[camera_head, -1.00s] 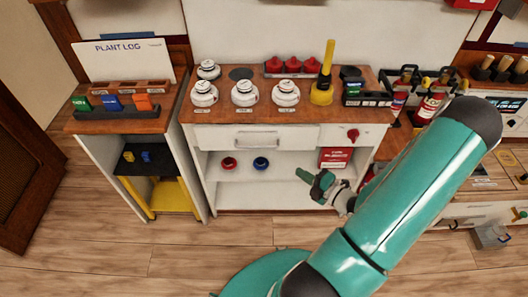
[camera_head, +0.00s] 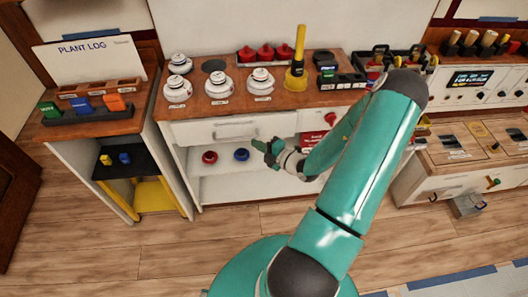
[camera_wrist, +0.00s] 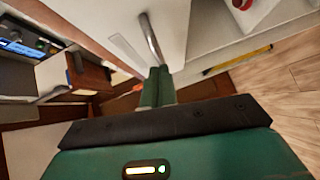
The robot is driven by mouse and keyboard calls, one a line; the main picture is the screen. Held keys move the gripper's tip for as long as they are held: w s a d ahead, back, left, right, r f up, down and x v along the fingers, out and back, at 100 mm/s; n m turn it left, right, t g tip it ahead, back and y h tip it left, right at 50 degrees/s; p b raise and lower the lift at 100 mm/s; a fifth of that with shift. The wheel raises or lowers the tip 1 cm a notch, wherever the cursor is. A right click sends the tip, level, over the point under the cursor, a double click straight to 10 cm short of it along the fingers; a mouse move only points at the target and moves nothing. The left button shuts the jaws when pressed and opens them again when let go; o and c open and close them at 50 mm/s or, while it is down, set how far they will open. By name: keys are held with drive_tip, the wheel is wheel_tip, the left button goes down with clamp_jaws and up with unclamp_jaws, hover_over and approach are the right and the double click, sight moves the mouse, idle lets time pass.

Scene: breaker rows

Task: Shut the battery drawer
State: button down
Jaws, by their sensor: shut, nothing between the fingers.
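A white drawer (camera_head: 225,129) with a bar handle (camera_head: 236,136) spans the cabinet under the wooden counter. I take it for the battery drawer, though no label on it is readable. How far it stands out is hard to tell. My gripper (camera_head: 258,146) is shut and empty, just right of and below the handle in the head view. In the wrist view, the shut fingers (camera_wrist: 159,76) point at the white front (camera_wrist: 176,28), with their tips close to one end of the handle (camera_wrist: 150,39). I cannot tell whether they touch.
A red knob (camera_head: 331,118) is right of the drawer. Red (camera_head: 209,157) and blue (camera_head: 241,154) round pieces sit on the shelf below. White canisters (camera_head: 219,87) and a yellow-handled tool (camera_head: 298,65) stand on the counter. Open wooden floor (camera_head: 230,222) lies in front.

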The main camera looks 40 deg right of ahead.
sight(248, 129)
drive_tip(key=shift+w+d+f, duration=0.1)
drive_tip(key=shift+w+d, duration=0.1)
drive_tip(key=shift+w, duration=0.3)
drive_tip(key=w+d, duration=0.2)
drive_tip(key=w, duration=0.1)
drive_tip(key=shift+w+d, duration=0.15)
drive_tip(key=shift+w, duration=0.05)
drive_tip(key=shift+w+d, duration=0.15)
drive_tip(key=shift+d, duration=0.05)
drive_tip(key=shift+r, duration=0.2)
drive_tip(key=shift+a, duration=0.1)
